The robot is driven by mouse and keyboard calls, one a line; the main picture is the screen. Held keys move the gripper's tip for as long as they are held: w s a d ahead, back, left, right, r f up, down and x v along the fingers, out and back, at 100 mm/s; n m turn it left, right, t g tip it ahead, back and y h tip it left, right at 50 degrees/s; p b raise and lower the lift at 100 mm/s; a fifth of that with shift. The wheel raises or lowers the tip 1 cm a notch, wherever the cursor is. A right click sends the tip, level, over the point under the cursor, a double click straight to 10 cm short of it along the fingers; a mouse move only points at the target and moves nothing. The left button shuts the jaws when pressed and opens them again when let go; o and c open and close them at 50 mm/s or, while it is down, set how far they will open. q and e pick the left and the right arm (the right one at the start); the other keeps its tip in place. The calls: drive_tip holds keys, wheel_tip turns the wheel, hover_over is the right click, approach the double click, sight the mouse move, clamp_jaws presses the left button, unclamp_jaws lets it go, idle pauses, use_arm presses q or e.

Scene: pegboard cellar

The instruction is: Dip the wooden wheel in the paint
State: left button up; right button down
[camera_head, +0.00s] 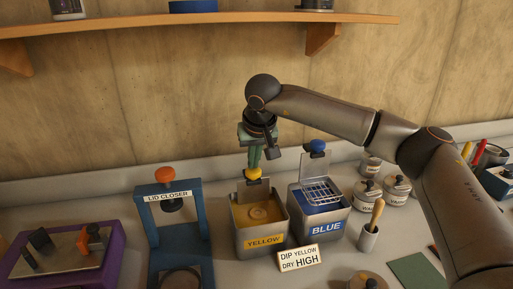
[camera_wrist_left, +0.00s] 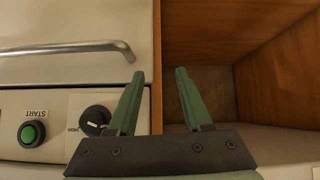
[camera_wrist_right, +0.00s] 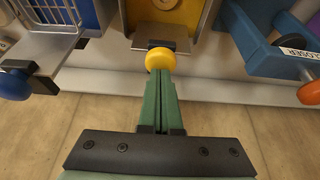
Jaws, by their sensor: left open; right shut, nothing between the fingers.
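The yellow paint tank (camera_head: 262,241) stands open on the bench. A round, yellow-coated shape (camera_head: 259,213) shows in its paint; it looks like the wheel, but I cannot be sure. The tank's yellow knob (camera_head: 253,173) is at its back edge and also shows in the right wrist view (camera_wrist_right: 160,58). My right gripper (camera_head: 254,160) points down with closed, empty fingers just above or against this knob; contact is unclear. My left gripper (camera_wrist_left: 155,85) is open and empty, in front of a box with a START button (camera_wrist_left: 30,133) and a HIGH dial (camera_wrist_left: 95,115).
The blue tank (camera_head: 325,226), with a raised wire basket (camera_head: 321,191), stands right of the yellow one. The blue lid closer (camera_head: 152,216) stands left. A card (camera_head: 298,258) reads "DIP YELLOW DRY HIGH". An open wooden compartment (camera_wrist_left: 205,40) is beside the START box.

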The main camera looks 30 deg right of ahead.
drive_tip(key=shift+r+p, duration=1.95)
drive_tip(key=shift+r, duration=1.6)
wheel_tip(320, 180, up, 5)
